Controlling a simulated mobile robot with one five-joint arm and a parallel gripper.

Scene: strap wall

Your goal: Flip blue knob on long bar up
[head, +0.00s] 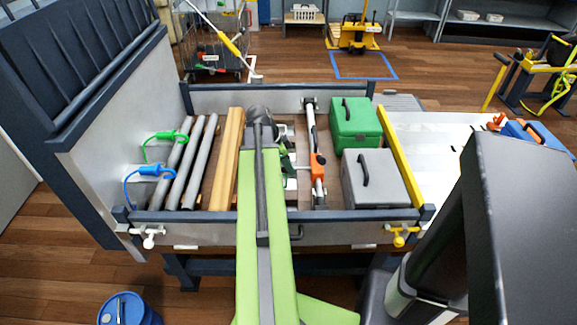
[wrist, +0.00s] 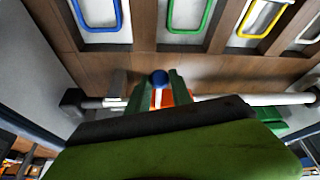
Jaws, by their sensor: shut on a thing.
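In the wrist view, the long bar (wrist: 232,101) runs across the picture, pale, with a dark block at its left end. The blue knob (wrist: 160,76) is a small round ball in front of an orange and white part (wrist: 160,97) at the bar. My gripper (wrist: 159,87) has its two green fingers on either side of the knob and is shut on it. In the head view, my gripper (head: 287,150) shows partly beyond my green arm. A pale bar with an orange part (head: 317,159) lies just right of it. The blue knob is not visible there.
Grey pipes (head: 189,165) and wooden planks (head: 227,160) lie left of my arm. A green box (head: 352,118) and a grey box (head: 385,180) stand to the right. Blue (wrist: 117,18), green (wrist: 170,20) and yellow (wrist: 243,20) loops show at the top of the wrist view.

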